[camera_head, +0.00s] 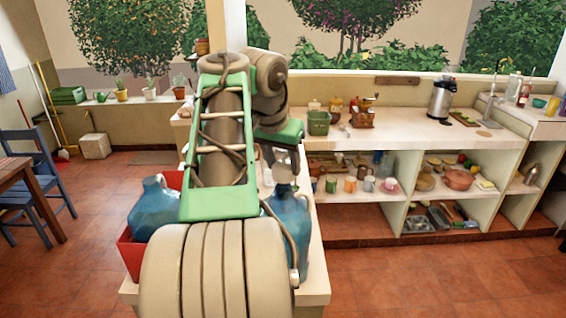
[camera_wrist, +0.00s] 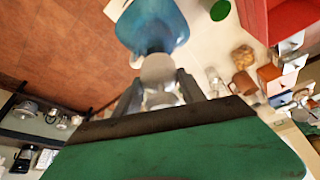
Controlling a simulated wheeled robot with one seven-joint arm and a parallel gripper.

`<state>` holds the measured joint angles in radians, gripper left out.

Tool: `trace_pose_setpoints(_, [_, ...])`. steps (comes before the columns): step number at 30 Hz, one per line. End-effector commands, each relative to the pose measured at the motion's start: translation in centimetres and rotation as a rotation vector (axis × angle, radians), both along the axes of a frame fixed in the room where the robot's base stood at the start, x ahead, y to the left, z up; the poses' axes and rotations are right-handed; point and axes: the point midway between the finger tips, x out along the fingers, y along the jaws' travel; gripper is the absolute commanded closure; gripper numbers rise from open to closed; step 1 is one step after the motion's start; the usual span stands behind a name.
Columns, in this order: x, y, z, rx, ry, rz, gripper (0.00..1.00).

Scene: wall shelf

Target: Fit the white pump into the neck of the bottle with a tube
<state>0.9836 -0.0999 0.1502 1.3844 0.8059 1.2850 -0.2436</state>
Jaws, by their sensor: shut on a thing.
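My gripper (camera_wrist: 160,90) is shut on the white pump (camera_wrist: 158,70), with one finger on each side of it. In the head view the pump (camera_head: 284,164) hangs below my gripper (camera_head: 283,150), over a blue bottle (camera_head: 289,205) standing on the white counter. In the wrist view the pump lines up with this bottle (camera_wrist: 155,22) and covers its neck. I cannot tell whether the pump touches the neck or is above it. My arm hides part of the bottle in the head view. I cannot make out a tube for certain.
The counter's front edge (camera_head: 312,287) is close to the bottle. Shelves with mugs and pots stand to the right. A red box (camera_wrist: 256,22) and small items lie right in the wrist view.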

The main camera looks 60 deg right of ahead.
Motion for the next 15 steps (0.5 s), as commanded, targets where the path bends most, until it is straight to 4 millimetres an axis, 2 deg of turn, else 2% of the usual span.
trace_pose_setpoints(15, [-0.01, 0.0, -0.74, -0.001, 0.0, 0.0, 0.96])
